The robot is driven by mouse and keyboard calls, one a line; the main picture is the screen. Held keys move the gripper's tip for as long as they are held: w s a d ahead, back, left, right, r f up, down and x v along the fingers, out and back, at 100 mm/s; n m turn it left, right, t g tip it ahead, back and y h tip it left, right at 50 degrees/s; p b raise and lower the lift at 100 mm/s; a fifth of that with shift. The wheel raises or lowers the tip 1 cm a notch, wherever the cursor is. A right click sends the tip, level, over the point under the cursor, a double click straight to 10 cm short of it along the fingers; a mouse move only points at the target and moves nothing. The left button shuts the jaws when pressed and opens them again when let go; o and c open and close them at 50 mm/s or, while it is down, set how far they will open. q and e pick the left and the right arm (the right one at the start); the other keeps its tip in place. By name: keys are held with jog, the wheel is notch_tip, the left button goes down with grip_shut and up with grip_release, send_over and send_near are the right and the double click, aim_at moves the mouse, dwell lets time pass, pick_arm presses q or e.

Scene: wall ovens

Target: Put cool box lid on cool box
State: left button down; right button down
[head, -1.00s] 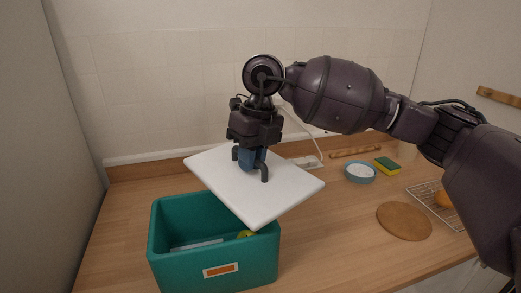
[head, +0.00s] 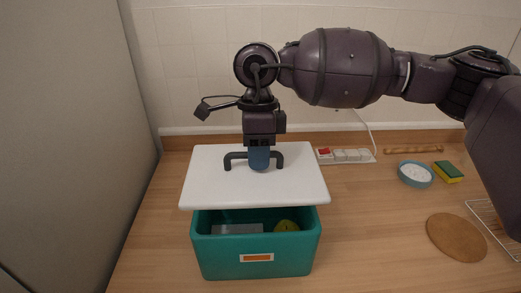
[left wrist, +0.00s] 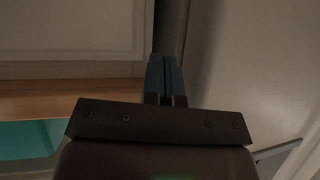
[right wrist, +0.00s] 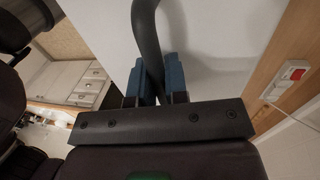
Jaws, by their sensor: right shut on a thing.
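The teal cool box (head: 257,257) stands on the wooden counter, open at the front, with a grey item (head: 237,228) and a yellow item (head: 286,226) inside. The white cool box lid (head: 225,190) is above the box, covering its back part from view, tilted or set back so the front opening shows. My right gripper (head: 259,160) is shut on the lid's dark handle (head: 236,158); the handle also shows between its blue fingers in the right wrist view (right wrist: 148,40). My left gripper (left wrist: 165,78) has its blue fingers together and empty, beside the counter edge.
A power strip (head: 345,155) lies behind the lid on the right. A blue bowl (head: 415,174), a sponge (head: 448,172), a round wooden board (head: 455,237) and a wire rack (head: 492,222) are at the right. A tall grey panel (head: 75,130) rises at the left.

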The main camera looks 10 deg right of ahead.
aim_at(259, 176)
jog(key=shift+s+f, duration=0.15)
jog(key=shift+f, duration=0.15)
jog(key=shift+f+b, duration=0.5)
jog(key=shift+f, duration=0.3)
jog(key=shift+f+b, duration=0.55)
jog(key=shift+f, duration=0.8)
jog(key=shift+f+b, duration=0.55)
jog(key=shift+f, duration=0.3)
jog(key=shift+f+b, duration=0.45)
jog(key=shift+f, duration=0.05)
jog(key=c, duration=1.1)
grip_release()
